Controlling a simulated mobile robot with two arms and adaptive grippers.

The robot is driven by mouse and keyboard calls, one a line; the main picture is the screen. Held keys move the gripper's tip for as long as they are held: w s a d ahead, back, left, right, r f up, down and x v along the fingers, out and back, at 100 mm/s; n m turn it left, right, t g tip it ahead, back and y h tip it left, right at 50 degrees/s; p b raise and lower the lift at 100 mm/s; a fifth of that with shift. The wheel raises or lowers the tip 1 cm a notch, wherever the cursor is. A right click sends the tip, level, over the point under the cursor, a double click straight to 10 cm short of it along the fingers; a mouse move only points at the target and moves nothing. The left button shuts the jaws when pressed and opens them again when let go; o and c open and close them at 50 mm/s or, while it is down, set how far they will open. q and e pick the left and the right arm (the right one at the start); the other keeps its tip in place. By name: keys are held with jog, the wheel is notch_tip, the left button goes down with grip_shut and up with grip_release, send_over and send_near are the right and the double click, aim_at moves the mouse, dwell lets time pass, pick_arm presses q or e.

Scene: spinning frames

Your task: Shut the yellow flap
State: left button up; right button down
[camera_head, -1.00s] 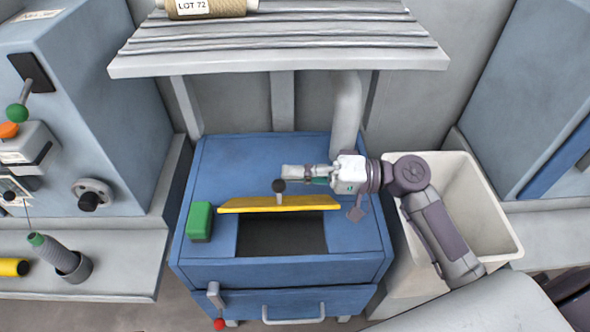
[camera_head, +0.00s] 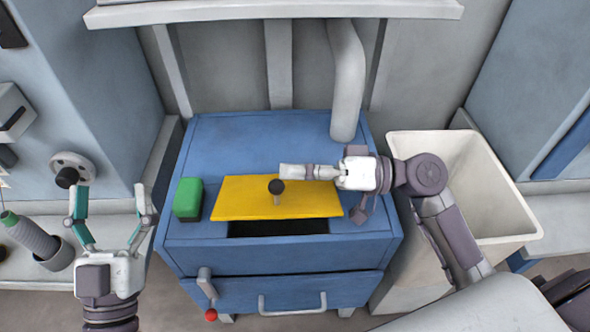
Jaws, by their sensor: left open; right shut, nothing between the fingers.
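The yellow flap (camera_head: 240,198) lies tilted over the opening in the top of the blue cabinet (camera_head: 230,140). A dark strip of the opening (camera_head: 280,227) shows along its front edge. A dark round knob (camera_head: 276,187) stands on the flap. My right gripper (camera_head: 283,171) is shut and empty, at the rear edge of the flap just right of the knob; whether it touches the flap I cannot tell. My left gripper (camera_head: 108,205) is open and empty, to the left of the cabinet, with its fingers pointing away from me.
A green block (camera_head: 188,198) sits on the cabinet top left of the flap. A shelf (camera_head: 270,10) overhangs behind, and a grey pipe (camera_head: 346,85) rises at the back right. A cream bin (camera_head: 510,215) stands at the right. A handwheel (camera_head: 73,170) is at the left.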

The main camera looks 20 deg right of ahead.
jog(key=shift+s+a+f, duration=0.1)
jog(key=shift+s+f, duration=0.25)
pick_arm(q)
jog(key=shift+s+a+r+t+h+b, duration=0.2)
jog(key=shift+s+r+t+h, duration=0.15)
jog(key=shift+s+r+t, duration=0.55)
jog(key=shift+s+a+r+t+h+b, duration=0.1)
jog(key=shift+s+r+t+h+b, duration=0.2)
jog(key=shift+s+r+t, duration=0.65)
pick_arm(e)
jog(key=shift+s+a+f, duration=0.1)
jog(key=shift+s+f, duration=0.05)
jog(key=shift+s, duration=0.1)
pick_arm(q)
jog(key=shift+s+f+g, duration=0.1)
jog(key=shift+s+g, duration=0.05)
jog(key=shift+g, duration=0.1)
